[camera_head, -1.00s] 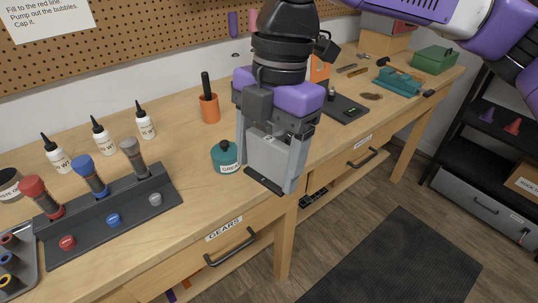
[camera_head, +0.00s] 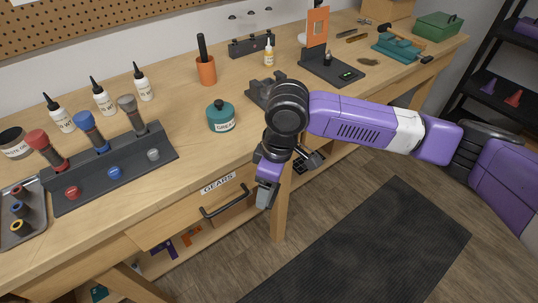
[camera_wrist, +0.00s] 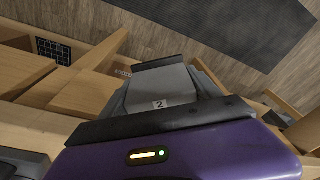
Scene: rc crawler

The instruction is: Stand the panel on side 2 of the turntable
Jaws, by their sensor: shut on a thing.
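My gripper (camera_head: 266,196) hangs at the bench's front edge near the GEARS drawer, angled downward. In the wrist view it is shut on a grey flat-faced piece (camera_wrist: 158,85) with a white "2" label and a dark strip along its far edge. In the head view the held piece is mostly hidden by my wrist. An orange panel with a window (camera_head: 317,27) stands upright on a dark plate (camera_head: 343,76) with a small green light, at the bench's back. A dark block-like fixture (camera_head: 262,92) sits behind my wrist, partly hidden. I cannot tell which one is the turntable.
A teal grease pot (camera_head: 221,117) stands left of my wrist. A dark rack (camera_head: 130,165) holds red, blue and grey-capped tools, with white bottles (camera_head: 103,104) behind. An orange cup (camera_head: 206,71) and a small yellow bottle (camera_head: 269,53) stand further back. Bench between pot and drawer is clear.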

